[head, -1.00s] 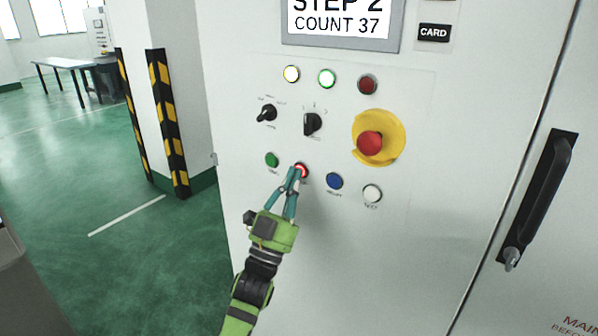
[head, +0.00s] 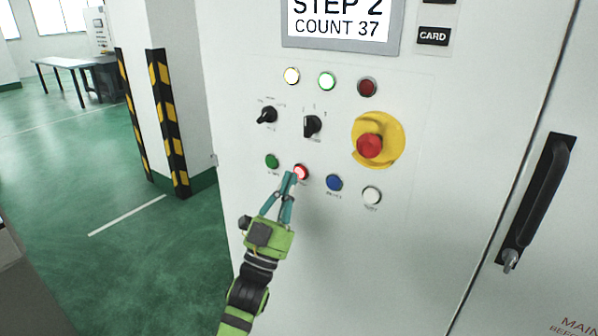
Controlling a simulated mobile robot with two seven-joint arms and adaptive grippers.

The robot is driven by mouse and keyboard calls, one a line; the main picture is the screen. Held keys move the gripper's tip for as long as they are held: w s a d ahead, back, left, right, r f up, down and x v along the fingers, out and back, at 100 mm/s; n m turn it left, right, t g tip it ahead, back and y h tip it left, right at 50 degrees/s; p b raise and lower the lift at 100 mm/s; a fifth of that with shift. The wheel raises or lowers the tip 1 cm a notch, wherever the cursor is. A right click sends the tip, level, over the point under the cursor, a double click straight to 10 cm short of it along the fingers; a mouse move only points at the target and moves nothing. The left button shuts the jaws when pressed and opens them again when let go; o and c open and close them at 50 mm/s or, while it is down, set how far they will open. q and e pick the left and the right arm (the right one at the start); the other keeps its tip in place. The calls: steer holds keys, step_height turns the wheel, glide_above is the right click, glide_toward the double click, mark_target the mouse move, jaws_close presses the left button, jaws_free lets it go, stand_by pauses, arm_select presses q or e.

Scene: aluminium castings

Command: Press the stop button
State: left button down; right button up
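The red push button (head: 301,172) glows on the pale control panel, in the lower row between a green button (head: 272,161) and a blue button (head: 334,183). Its label is mostly hidden and too small to read. My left gripper (head: 289,177) has its teal fingers together at the tips, holding nothing. The tips are at the lower left edge of the red button in the head view. I cannot tell whether they touch it; most of the button face shows. My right gripper is not in view.
A large red emergency-stop knob (head: 370,146) on a yellow base is at the right. Two black selector knobs, three lamps and a white button (head: 372,195) share the panel. The display (head: 342,22) reads "STEP 2 COUNT 37". A black door handle (head: 540,200) sticks out at the right.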

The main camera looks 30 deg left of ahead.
arm_select(q)
steer(key=s, duration=0.2)
steer(key=s+p, duration=0.1)
steer(key=s, duration=0.2)
steer(key=shift+a, duration=0.2)
steer(key=shift+w+f, duration=0.1)
stand_by(0.8)
